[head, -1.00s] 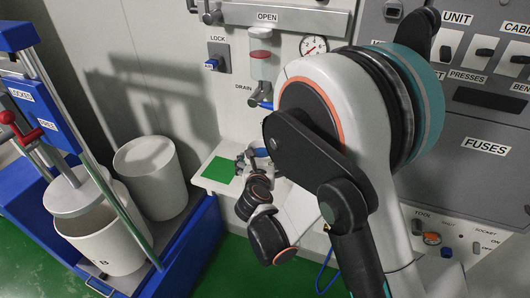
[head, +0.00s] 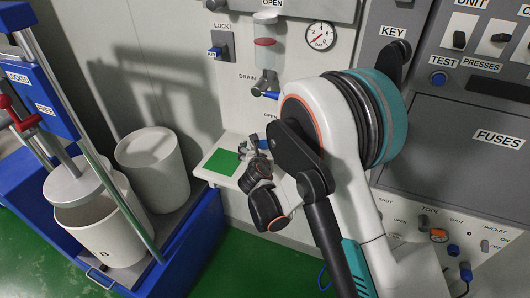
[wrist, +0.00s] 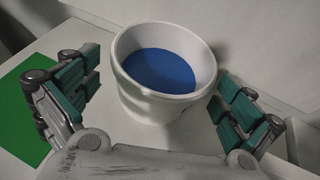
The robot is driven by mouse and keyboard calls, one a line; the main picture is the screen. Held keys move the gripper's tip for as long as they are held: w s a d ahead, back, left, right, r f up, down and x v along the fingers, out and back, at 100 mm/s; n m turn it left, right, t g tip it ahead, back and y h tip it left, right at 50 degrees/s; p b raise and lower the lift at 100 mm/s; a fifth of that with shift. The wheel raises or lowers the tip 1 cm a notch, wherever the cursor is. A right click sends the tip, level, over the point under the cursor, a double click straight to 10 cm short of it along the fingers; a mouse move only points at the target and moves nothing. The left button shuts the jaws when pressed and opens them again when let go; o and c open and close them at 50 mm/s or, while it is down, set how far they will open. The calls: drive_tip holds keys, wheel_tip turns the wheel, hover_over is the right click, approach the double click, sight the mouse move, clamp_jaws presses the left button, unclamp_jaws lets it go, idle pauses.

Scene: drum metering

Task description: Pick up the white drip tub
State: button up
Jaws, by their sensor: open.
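The white drip tub (wrist: 137,97) is a round white cup with a blue inner floor, upright on a white shelf in the wrist view. My gripper (wrist: 158,72) is open, with one teal-padded finger left of the tub and the other right of it. Gaps show between both fingers and the tub wall. In the head view my gripper (head: 256,149) is over the small white shelf (head: 228,181) below the drain; the tub cannot be made out there, mostly hidden by the gripper.
A green square (head: 222,162) lies on the shelf left of my gripper; it also shows in the wrist view (wrist: 25,105). The drain valve with a blue handle (head: 266,94) is above. A blue cart (head: 185,245) with white drums stands left. The panel wall is close behind.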

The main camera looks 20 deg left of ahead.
sight(266, 142)
drive_tip(key=b+x, duration=0.1)
drive_tip(key=x, duration=0.2)
drive_tip(key=shift+w+f, duration=0.3)
drive_tip(key=shift+f, duration=0.05)
drive_tip(key=shift+c, duration=0.6)
drive_tip(key=c, duration=1)
drive_tip(key=shift+r, duration=0.1)
drive_tip(key=shift+c, duration=0.2)
